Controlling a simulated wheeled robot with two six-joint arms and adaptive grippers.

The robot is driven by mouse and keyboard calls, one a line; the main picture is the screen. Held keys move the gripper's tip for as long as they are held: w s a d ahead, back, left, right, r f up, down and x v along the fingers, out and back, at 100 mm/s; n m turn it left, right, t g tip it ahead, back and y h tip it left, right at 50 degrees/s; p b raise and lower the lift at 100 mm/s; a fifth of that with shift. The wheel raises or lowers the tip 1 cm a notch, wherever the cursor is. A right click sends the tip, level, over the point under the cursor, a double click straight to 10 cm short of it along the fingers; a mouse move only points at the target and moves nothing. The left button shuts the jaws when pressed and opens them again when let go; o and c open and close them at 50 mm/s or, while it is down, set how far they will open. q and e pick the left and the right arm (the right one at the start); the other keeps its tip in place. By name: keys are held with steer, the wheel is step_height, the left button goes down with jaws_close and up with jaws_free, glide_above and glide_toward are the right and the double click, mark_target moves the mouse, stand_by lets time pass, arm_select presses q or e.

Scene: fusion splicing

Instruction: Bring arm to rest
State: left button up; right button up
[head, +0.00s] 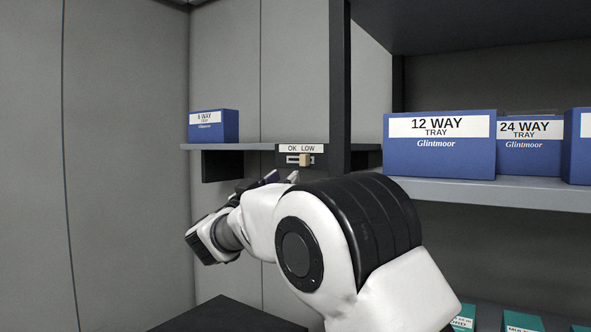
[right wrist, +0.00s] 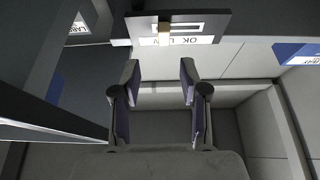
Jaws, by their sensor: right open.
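My right arm reaches toward the back shelf. My right gripper (head: 282,178) is open and empty, just in front of and below a small dark indicator panel (head: 281,160) marked OK and LOW. The panel's beige slider knob (head: 305,159) is at the LOW side. In the right wrist view the two fingers of the gripper (right wrist: 159,72) stand well apart with nothing between them. The slider knob (right wrist: 164,32) shows beyond the fingertips, apart from them, and the panel appears upside down. My left gripper is not in view.
A blue 6 WAY box (head: 212,127) sits on the small shelf (head: 235,146). A dark upright post (head: 340,90) stands right of the panel. Blue 12 WAY (head: 440,158) and 24 WAY (head: 530,158) boxes fill the right shelf (head: 480,193). Teal boxes (head: 523,321) are below. The left is free.

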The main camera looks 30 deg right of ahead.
steer(key=v, duration=0.2)
steer(key=shift+s+a+f, duration=0.15)
steer(key=shift+a+f, duration=0.1)
steer(key=shift+a, duration=0.05)
